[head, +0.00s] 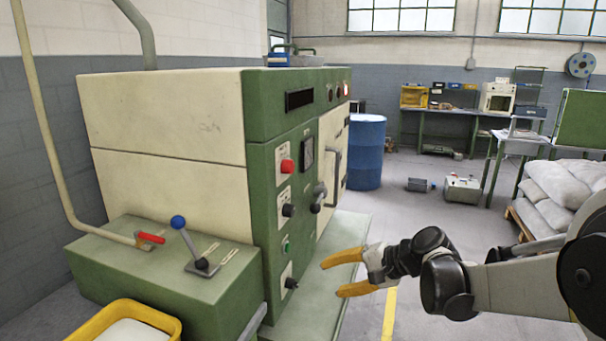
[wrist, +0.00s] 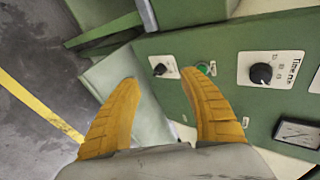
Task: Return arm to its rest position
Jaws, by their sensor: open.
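My gripper (head: 338,274) has two yellow fingers and is open and empty. In the head view it reaches in from the right, in front of the green control panel (head: 296,165) of a cream and green machine. In the wrist view the fingers (wrist: 165,90) stand wide apart, with the panel behind them. A black switch (wrist: 160,69) and a green button (wrist: 206,68) show between and beside the fingertips. A larger black timer knob (wrist: 261,73) sits right of them. The fingers appear apart from the panel, though the exact distance is hard to tell.
A green box with a blue-knobbed lever (head: 179,223) and a yellow bin (head: 130,315) stand at the lower left. A blue barrel (head: 367,152) stands behind the machine. White sacks (head: 548,190) lie on a pallet at right. Floor with a yellow line (head: 389,315) lies below my arm.

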